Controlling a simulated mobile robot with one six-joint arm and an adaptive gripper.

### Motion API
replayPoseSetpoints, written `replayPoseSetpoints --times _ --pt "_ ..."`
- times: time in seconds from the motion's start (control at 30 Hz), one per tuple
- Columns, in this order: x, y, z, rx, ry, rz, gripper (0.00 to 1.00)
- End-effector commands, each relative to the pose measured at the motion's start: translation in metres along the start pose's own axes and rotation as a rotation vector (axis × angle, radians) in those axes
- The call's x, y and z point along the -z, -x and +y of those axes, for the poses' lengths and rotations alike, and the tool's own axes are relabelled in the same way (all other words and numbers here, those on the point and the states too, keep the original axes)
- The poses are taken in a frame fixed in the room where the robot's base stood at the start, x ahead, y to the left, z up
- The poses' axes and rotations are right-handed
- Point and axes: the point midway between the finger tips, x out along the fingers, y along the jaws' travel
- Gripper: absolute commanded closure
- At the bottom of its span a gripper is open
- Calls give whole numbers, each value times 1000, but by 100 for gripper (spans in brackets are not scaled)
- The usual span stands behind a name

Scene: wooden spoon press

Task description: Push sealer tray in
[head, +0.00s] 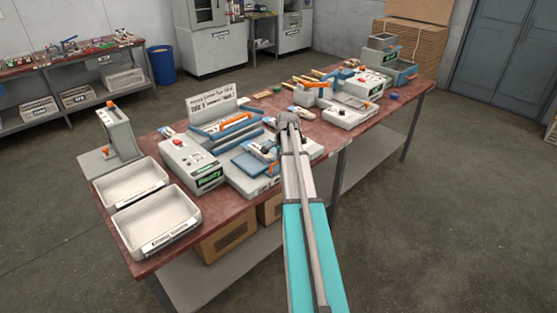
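My arm reaches forward over the table, and my gripper (268,152) is small and partly hidden near its dark wrist. I cannot tell whether its fingers are open or shut. Left of it, a flat blue plate (250,164) lies on a low pale machine base (245,182), close to the gripper; contact is unclear. At the far right end, a blue tray (405,74) sticks out beside a grey machine with a green label (390,57). No readable label shows which of these is the sealer tray.
A control box with a green "Ready" display (208,178) stands left of the base. Two pale bins (165,247) fill the table's near left end.

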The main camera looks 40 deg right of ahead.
Motion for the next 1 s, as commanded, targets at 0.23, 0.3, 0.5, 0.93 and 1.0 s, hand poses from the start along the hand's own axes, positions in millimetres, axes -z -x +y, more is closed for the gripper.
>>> replayPoseSetpoints --times 0.23,0.3,0.5,0.93,1.0 --pt "0 0 0 -2 0 0 100" --pt "0 0 0 -2 0 0 100" --pt "1 -4 -20 -1 3 -1 100" --pt "0 -15 -74 1 0 -1 100" --pt "-1 -15 -74 2 0 -1 100"
